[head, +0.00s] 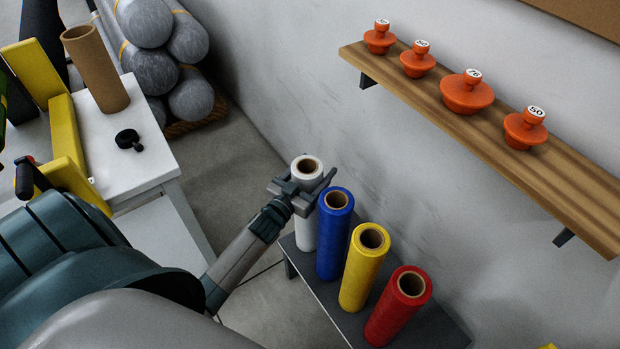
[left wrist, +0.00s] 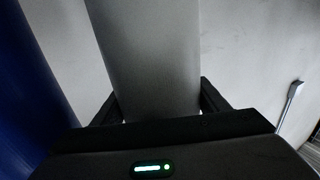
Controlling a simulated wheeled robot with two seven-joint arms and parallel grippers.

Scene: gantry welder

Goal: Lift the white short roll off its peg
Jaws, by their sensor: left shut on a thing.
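The white short roll (head: 306,168) stands upright at the far left end of a row of rolls on a dark low bench (head: 315,294). My left gripper (head: 304,187) is shut on it near its top, with a finger on each side. In the left wrist view the white roll (left wrist: 153,60) rises between the two dark fingers (left wrist: 165,105). The roll's lower part is partly hidden by my gripper and the blue roll, and its peg cannot be seen. My right gripper is not in view.
A blue roll (head: 335,235) stands close beside the white one. A yellow roll (head: 363,270) and a red roll (head: 397,307) follow. A wooden shelf (head: 560,178) with orange knobbed weights hangs on the wall. A white table (head: 150,160) with a cardboard tube (head: 97,70) stands left.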

